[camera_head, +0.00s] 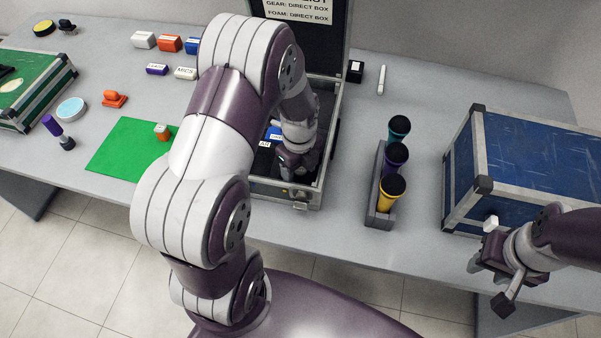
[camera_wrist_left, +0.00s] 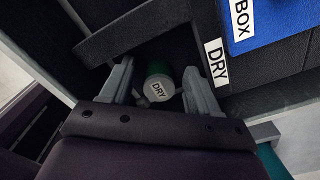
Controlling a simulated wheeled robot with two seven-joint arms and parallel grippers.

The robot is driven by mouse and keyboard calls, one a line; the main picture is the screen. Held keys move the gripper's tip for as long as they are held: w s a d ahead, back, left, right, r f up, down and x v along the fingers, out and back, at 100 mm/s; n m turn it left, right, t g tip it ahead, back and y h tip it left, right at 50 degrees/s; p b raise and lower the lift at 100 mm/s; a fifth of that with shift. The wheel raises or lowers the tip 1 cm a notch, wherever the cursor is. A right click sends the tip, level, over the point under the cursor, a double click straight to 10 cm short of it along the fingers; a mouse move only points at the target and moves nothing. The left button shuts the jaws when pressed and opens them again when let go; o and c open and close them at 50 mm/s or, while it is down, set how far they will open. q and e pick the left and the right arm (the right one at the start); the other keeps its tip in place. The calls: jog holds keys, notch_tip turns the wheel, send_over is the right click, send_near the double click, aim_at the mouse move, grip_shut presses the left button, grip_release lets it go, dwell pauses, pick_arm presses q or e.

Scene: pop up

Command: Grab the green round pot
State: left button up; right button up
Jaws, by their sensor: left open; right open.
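In that view my left gripper (camera_wrist_left: 160,78) is open, with one finger on each side of the pot. I cannot tell whether the fingers touch it. In the head view my left gripper (camera_head: 292,172) is down inside the case, and the pot is hidden there. My right gripper (camera_head: 488,284) is open and empty by the table's front right edge.
A blue box (camera_head: 268,133) lies in the case. A grey rack (camera_head: 374,200) with several colored cylinders stands right of it, then a large blue case (camera_head: 540,160). A green mat (camera_head: 118,145) and small blocks lie left. My left arm hides part of the table.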

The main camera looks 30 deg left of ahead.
pick_arm(q)
jog(key=c, duration=1.1)
jog(key=shift+r, duration=0.1)
